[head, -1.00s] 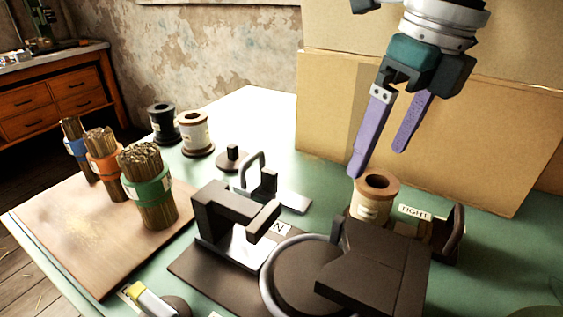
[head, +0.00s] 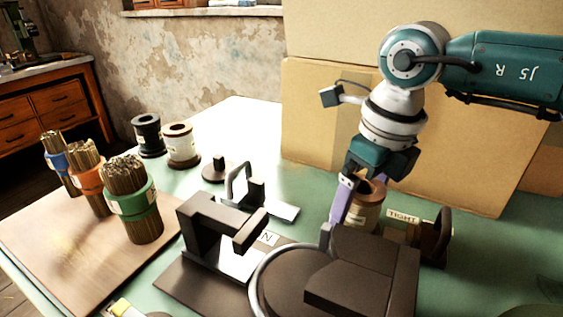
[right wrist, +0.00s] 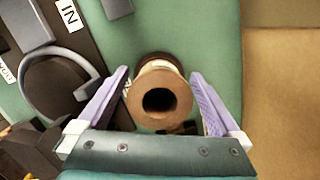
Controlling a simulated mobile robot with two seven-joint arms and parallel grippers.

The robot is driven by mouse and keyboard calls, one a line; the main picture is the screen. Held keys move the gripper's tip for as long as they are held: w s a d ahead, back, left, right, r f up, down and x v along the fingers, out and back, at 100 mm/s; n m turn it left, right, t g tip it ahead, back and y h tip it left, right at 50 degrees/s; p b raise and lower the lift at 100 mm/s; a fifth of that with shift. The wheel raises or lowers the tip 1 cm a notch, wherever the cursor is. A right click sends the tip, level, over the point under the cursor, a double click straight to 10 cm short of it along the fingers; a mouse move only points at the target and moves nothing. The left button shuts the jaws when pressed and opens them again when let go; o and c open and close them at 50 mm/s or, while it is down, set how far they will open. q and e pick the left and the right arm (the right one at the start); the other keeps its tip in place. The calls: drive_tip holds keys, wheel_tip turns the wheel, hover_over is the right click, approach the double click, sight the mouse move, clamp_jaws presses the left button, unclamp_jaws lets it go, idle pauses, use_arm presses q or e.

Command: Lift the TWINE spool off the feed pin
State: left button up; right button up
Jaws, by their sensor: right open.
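A spool with a brown wooden rim and a pale, labelled body (head: 366,209) stands behind the press on the green table. I take it for the twine spool, but its label is too small to read. The right wrist view shows it from above, with a dark centre hole in its top flange (right wrist: 160,82). My right gripper (head: 352,214) points down at it, open, with its purple fingers. In the right wrist view the fingers stand on either side of the spool, with a gap beside each. The feed pin is hidden. My left gripper is not in view.
The dark handwheel press (head: 345,270) stands in front of the spool. A TIGHT label (head: 403,216) and a dark upright ring (head: 443,235) are to its right. A cardboard box (head: 470,160) stands behind. Two other spools (head: 181,145) and several stick bundles (head: 132,200) are at left.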

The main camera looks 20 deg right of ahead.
drive_tip(key=c, duration=1.5)
